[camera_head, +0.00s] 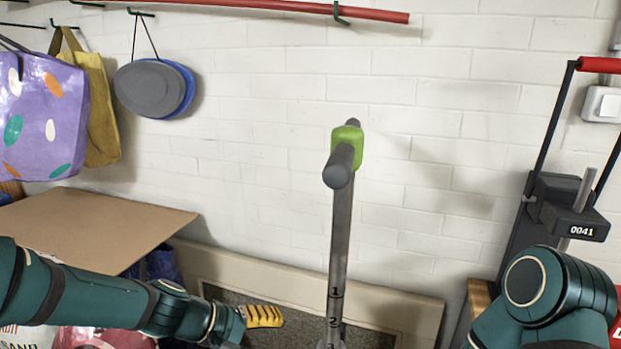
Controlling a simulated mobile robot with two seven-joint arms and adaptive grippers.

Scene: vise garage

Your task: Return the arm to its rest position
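My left arm (110,300) comes in from the left, teal with dark bands, and reaches along the bottom edge. Its far end sits low in the picture beside a yellow ribbed piece (264,316); I cannot tell what that piece belongs to. My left gripper is not clearly visible. My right arm (545,295) shows as a bent teal joint at the lower right corner. My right gripper is out of the picture.
A grey upright post (340,240) with a green collar (347,143) stands at centre, right of my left arm. A brown board (90,230) lies above that arm. A black upright stand (560,205) marked 0041 is behind my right arm. Bags (45,115) hang at left.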

